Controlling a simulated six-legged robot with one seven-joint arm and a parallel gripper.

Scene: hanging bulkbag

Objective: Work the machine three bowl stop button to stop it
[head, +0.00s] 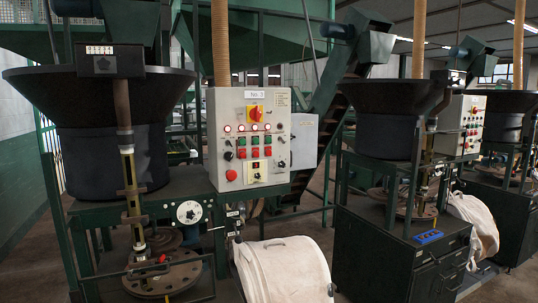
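A light grey control panel (217,110) marked "No. 3" stands left of centre in the head view. The labels are too small to read, so I cannot tell which one is the bowl stop. A larger red mushroom button (231,175) is at lower left, and a red-and-yellow rotary switch (255,113) is near the top. A black bowl (97,90) stands left of the panel. My gripper is not in view.
A white bag-like cylinder (285,272) stands on the floor below the panel. A dial (189,212) and round metal plates (162,272) are at lower left. A second machine with a black bowl (385,118) and dark cabinet (385,260) stands right. Floor shows between the machines.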

